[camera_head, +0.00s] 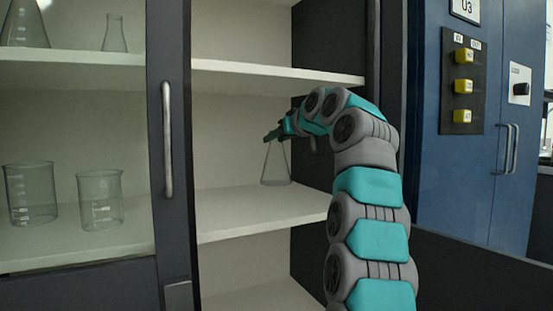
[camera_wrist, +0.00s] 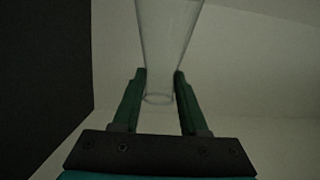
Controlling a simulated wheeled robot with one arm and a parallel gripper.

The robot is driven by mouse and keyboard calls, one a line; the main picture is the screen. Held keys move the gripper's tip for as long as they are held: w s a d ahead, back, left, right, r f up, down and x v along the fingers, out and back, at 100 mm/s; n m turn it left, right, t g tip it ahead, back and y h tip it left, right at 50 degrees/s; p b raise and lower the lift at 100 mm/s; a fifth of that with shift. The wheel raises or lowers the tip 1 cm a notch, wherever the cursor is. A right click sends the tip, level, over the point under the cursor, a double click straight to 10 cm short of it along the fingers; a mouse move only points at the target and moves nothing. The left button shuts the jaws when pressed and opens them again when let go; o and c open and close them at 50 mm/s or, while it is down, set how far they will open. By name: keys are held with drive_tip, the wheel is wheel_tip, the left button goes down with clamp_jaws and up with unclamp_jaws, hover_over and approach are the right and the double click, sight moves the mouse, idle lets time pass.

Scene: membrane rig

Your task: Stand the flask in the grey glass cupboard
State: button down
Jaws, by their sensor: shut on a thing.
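The flask (camera_head: 275,166) is a clear conical glass, upright inside the open right side of the grey glass cupboard (camera_head: 178,225), at the middle shelf (camera_head: 262,207). My gripper (camera_head: 275,136) is shut on the flask's neck from the right. In the wrist view the flask (camera_wrist: 168,45) lies between the two green fingers (camera_wrist: 160,88), with its round mouth near them and its body widening away. My gripper hides part of the neck in the head view.
Behind the left glass door with its handle (camera_head: 168,140) stand two beakers (camera_head: 30,193) (camera_head: 100,198) and, above, two flasks (camera_head: 114,34) (camera_head: 25,25). The upper shelf (camera_head: 270,72) is close above my gripper. A blue cabinet (camera_head: 465,180) stands at right. The middle shelf is clear left of the flask.

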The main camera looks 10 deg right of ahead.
sight(280, 150)
wheel_tip(280, 150, down, 4)
drive_tip(key=b, duration=0.3)
drive_tip(key=shift+r, duration=0.25)
drive_tip(key=shift+w+a+f, duration=0.1)
drive_tip(key=shift+w+f, duration=0.1)
drive_tip(key=shift+f, duration=0.1)
drive_tip(key=shift+r, duration=0.1)
drive_tip(key=shift+f+b, duration=0.25)
drive_tip(key=shift+b, duration=0.15)
drive_tip(key=shift+c, duration=2.2)
unclamp_jaws()
drive_tip(key=shift+r, duration=0.1)
drive_tip(key=shift+r, duration=0.15)
drive_tip(key=b+v, duration=0.1)
drive_tip(key=v, duration=1.1)
drive_tip(key=shift+b, duration=0.4)
